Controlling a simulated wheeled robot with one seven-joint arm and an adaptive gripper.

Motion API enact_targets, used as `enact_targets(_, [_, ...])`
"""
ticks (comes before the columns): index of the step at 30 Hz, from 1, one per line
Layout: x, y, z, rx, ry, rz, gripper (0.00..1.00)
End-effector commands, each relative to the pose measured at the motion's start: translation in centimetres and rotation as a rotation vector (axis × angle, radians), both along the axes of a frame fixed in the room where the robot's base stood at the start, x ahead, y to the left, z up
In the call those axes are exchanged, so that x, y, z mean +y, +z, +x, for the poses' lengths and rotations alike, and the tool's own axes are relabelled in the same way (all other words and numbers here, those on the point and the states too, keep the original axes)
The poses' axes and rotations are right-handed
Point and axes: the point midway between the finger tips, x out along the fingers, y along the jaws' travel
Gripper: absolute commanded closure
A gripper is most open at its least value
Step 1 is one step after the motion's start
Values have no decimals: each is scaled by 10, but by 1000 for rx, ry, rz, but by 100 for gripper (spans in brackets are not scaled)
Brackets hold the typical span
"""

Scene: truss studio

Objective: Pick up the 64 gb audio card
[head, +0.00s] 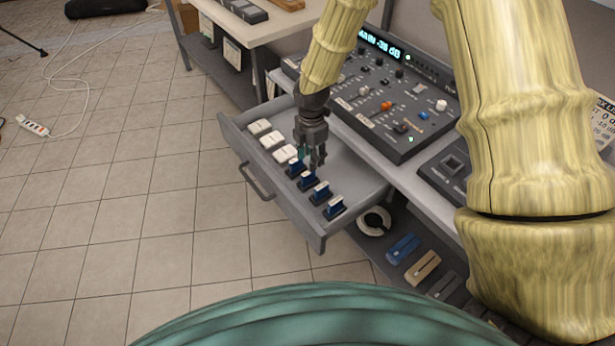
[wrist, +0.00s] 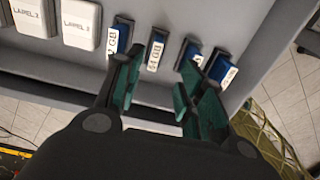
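Several dark blue audio cards stand in a row in the open drawer. In the wrist view, the card whose label seems to read 64 GB (wrist: 155,52) is second from the left; it appears to be the second card (head: 308,182) in the head view. Its left neighbour (wrist: 113,39) has a label ending in "2 GB", partly hidden by a finger. Two more cards (wrist: 188,53) are to the right, their labels unclear or covered. My gripper (wrist: 160,60) is open and empty. Its fingertips appear either side of the 64 GB card in the wrist view. In the head view my gripper (head: 317,160) is over the drawer.
White lapel boxes (head: 272,141) fill the drawer's far-left end. The grey drawer (head: 290,208) has a raised front wall. A mixing console (head: 395,105) stands on the desk behind. A shelf below holds a white roll (head: 374,221) and blue and tan items. The tiled floor to the left is largely clear.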

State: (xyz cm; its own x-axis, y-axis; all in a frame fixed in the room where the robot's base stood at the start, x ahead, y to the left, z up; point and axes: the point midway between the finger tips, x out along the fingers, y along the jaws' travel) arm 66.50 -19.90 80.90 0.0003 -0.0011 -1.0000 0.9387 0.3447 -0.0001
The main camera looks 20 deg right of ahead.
Motion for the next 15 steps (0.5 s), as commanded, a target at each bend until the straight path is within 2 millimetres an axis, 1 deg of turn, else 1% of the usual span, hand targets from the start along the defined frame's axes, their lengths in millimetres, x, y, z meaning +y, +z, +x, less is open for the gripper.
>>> enact_targets(1, [0,-7,-1,2,0,-1,61])
enact_targets(6, [0,-24,0,0,-2,1,61])
enact_targets(15, [0,-37,0,0,-3,0,61])
